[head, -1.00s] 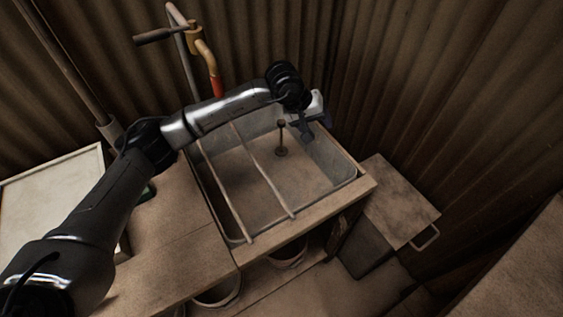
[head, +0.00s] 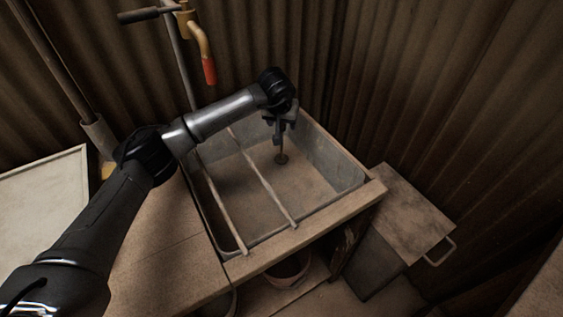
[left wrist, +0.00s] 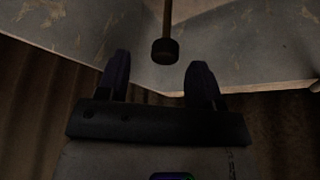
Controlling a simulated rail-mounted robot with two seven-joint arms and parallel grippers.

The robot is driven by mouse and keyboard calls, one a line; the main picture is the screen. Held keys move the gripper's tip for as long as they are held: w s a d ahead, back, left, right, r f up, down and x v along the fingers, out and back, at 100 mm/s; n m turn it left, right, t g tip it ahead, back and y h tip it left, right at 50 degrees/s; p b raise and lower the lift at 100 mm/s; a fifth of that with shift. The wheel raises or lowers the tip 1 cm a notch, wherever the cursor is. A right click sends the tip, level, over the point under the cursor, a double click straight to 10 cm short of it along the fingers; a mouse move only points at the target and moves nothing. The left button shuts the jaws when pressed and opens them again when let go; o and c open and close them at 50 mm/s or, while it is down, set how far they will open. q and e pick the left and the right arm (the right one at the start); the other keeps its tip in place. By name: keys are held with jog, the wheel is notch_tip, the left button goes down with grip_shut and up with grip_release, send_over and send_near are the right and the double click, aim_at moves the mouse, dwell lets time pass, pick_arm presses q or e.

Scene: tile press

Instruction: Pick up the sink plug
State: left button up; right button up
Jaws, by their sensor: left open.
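The sink plug (head: 281,158) stands upright on the floor of the sink, a dark disc with a thin stem. In the left wrist view its dark knob (left wrist: 164,51) shows at the top of the stem, just beyond the fingertips and roughly midway between them. My left gripper (head: 279,132) is over the sink at the plug's upper end, which it partly hides in the head view. In the left wrist view its two fingers (left wrist: 158,70) are apart with nothing between them. My right gripper is in neither view.
The sink (head: 314,212) has raised walls, and two rods (head: 263,184) cross its left part. A faucet with a red-tipped spout (head: 208,68) stands behind it. A corrugated wall (head: 420,90) is close behind and to the right. A lidded bin (head: 412,215) stands at right.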

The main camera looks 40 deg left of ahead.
aim_at(281, 126)
pick_arm(q)
jog(key=shift+a+b+x, duration=0.2)
jog(key=shift+b+x, duration=1.5)
jog(key=shift+x, duration=0.2)
jog(key=shift+b+x, duration=0.45)
jog(key=shift+x, duration=0.35)
jog(key=c, duration=0.4)
grip_shut()
